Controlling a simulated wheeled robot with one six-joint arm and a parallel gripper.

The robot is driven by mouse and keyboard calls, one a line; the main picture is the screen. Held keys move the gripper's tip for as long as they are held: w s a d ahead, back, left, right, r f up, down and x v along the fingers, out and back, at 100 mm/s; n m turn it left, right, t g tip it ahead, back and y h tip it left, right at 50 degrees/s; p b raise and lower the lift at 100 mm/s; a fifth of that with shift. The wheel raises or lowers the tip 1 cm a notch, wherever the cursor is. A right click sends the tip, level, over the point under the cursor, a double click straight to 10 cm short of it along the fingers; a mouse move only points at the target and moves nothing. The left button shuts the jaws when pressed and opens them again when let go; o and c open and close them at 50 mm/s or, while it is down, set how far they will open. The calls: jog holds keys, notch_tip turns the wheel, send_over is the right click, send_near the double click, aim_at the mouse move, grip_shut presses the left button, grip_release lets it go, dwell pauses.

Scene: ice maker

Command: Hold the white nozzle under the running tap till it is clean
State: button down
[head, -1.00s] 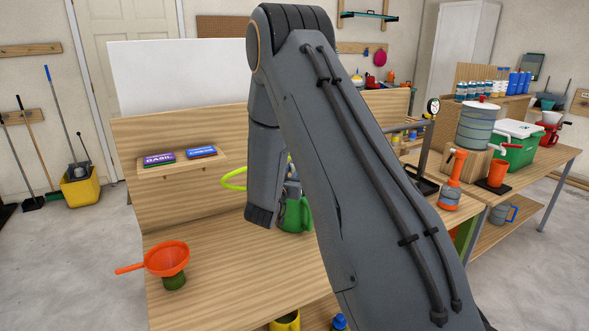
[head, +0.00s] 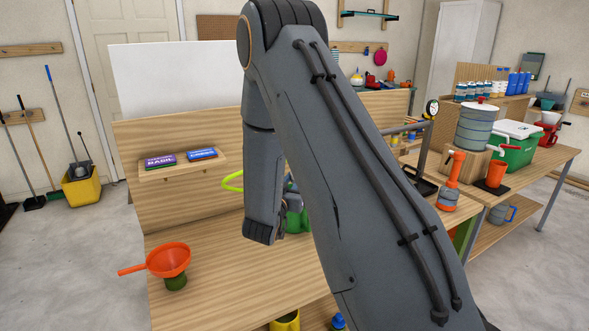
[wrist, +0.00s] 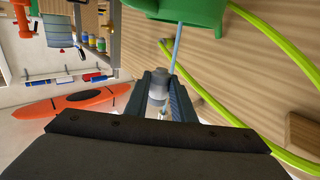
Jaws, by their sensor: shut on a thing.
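In the wrist view my gripper (wrist: 163,92) is shut on a pale grey-white piece, the white nozzle (wrist: 157,92), held between the two dark fingers. A thin light-blue stream of water (wrist: 177,48) shows beside the nozzle, close to the finger on the right. I cannot tell whether it touches the nozzle. A green vessel (wrist: 190,10) is at the top of the wrist view; its green body (head: 297,220) is partly hidden behind my arm in the head view. The tap cannot be made out.
A yellow-green hose (wrist: 222,108) curves beside the gripper over the wooden bench (head: 220,280). A small shelf (head: 183,165) holds two boxes. The bench between funnel and arm is clear.

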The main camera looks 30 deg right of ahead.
jog(key=s+a+p, duration=0.1)
jog(key=s+a, duration=0.2)
jog(key=s, duration=0.4)
jog(key=shift+s+a+p, duration=0.2)
jog(key=shift+s+p, duration=0.15)
jog(key=shift+s, duration=0.05)
jog(key=a+f+n+t+y, duration=0.1)
jog(key=a+n+t+y, duration=0.1)
jog(key=a, duration=0.5)
jog(key=s+a+f+n+t+y, duration=0.1)
jog(key=a+f+n+t+y, duration=0.1)
jog(key=a+y, duration=0.3)
jog(key=a+n, duration=0.1)
jog(key=a, duration=0.2)
jog(key=shift+s+a+n, duration=0.15)
jog(key=shift+a+n, duration=0.15)
jog(key=shift+d, duration=0.1)
